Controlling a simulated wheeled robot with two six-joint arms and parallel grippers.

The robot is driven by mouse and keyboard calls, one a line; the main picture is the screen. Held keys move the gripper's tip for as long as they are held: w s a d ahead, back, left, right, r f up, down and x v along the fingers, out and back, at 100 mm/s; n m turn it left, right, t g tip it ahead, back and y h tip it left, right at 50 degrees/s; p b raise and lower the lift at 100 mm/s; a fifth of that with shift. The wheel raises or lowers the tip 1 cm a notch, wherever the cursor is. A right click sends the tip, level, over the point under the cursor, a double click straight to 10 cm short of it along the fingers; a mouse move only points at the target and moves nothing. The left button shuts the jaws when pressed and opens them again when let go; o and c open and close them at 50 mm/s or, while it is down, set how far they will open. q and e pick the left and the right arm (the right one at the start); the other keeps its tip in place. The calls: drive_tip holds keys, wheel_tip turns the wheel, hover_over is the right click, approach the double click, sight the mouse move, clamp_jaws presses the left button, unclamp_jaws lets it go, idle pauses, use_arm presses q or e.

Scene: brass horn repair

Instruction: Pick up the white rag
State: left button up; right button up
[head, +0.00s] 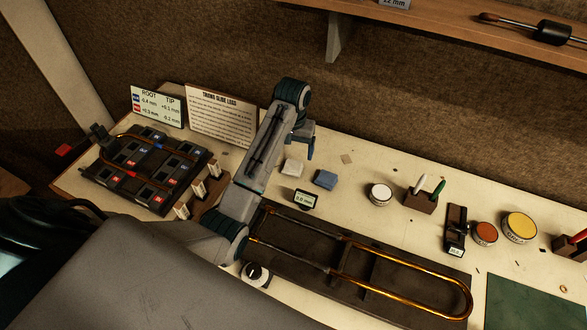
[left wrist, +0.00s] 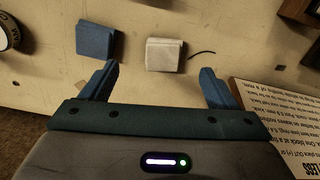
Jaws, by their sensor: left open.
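The white rag (head: 292,167) is a small folded pale square lying on the bench top, left of a blue rag (head: 325,180). In the left wrist view the white rag (left wrist: 164,54) lies ahead of the fingertips, between their lines, and the blue rag (left wrist: 97,39) lies to its left. My left gripper (head: 303,145) is above the bench just beyond the white rag in the head view. In the left wrist view my left gripper (left wrist: 159,75) is open with nothing between its two blue fingers. My right gripper is not in view.
A small display (head: 305,199) stands near the rags. A black tray (head: 400,310) holds a long brass slide (head: 400,288) in front. A text card (head: 221,117) stands behind left. A round tin (head: 380,194) and a pen block (head: 420,201) stand to the right.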

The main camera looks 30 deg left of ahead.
sight(292, 168)
use_arm(q)
drive_tip(key=shift+f, duration=0.8)
drive_tip(key=f+p, duration=0.1)
drive_tip(key=f, duration=0.1)
drive_tip(key=shift+w+a+f+p, duration=0.2)
drive_tip(key=shift+w+f+p, duration=0.15)
drive_tip(key=shift+w+f, duration=0.05)
drive_tip(key=f+p, duration=0.2)
drive_tip(key=f, duration=0.1)
drive_tip(key=shift+a+f, duration=0.1)
drive_tip(key=shift+a, duration=0.2)
drive_tip(key=shift+f, duration=0.4)
drive_tip(key=shift+w+f, duration=0.1)
drive_tip(key=shift+f, duration=0.2)
drive_tip(key=c, duration=1)
drive_tip(key=shift+c, duration=0.3)
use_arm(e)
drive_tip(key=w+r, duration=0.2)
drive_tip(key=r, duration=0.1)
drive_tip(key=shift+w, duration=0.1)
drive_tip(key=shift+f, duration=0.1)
